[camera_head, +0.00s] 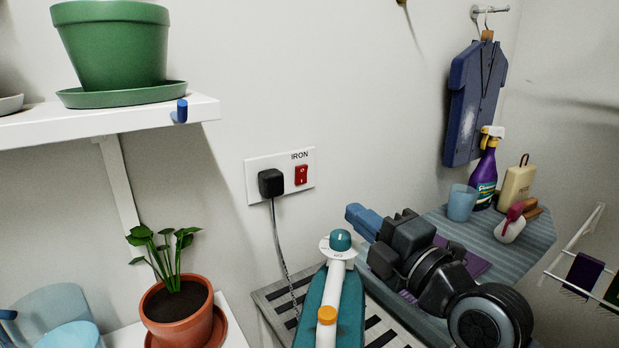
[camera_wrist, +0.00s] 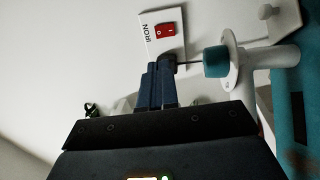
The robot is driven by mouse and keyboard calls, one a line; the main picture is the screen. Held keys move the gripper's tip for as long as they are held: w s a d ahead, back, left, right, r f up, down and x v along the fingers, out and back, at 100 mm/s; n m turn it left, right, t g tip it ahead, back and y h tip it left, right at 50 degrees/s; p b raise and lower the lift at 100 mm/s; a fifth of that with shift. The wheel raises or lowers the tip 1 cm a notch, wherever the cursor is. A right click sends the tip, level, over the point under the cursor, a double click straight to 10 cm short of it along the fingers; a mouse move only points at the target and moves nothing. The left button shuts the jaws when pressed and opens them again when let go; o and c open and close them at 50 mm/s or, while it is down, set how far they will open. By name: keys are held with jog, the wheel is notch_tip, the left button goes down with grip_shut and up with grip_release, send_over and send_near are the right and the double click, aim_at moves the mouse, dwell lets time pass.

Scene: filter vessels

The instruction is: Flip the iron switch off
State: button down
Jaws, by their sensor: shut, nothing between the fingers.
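The red iron switch (camera_head: 301,175) is on a white wall plate (camera_head: 257,165) labelled IRON, with a black plug (camera_head: 271,183) to its left. In the wrist view the red switch (camera_wrist: 165,30) is ahead of my fingers. I cannot tell which side of the rocker is pressed in. My gripper (camera_head: 356,214) has blue fingers, shut and empty, right of and below the switch in the head view, apart from it. In the wrist view my gripper (camera_wrist: 158,68) partly covers the plug.
A teal and white iron (camera_head: 327,318) stands on a slatted rack below the switch, close to my gripper. A cord hangs from the plug. A shelf with a green pot (camera_head: 112,45) is at upper left. A spray bottle (camera_head: 485,170) and blue cup (camera_head: 462,203) stand right.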

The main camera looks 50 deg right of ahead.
aim_at(302, 171)
jog(key=shift+b+x, duration=1.15)
jog(key=shift+b, duration=0.1)
jog(key=p+x, duration=0.1)
jog(key=x, duration=0.9)
jog(key=shift+w+r+p, duration=0.1)
jog(key=shift+w+p, duration=0.15)
jog(key=shift+p, duration=0.05)
jog(key=shift+w+d, duration=0.2)
jog(key=shift+w, duration=0.35)
jog(key=shift+w+r, duration=0.1)
jog(key=shift+w, duration=0.05)
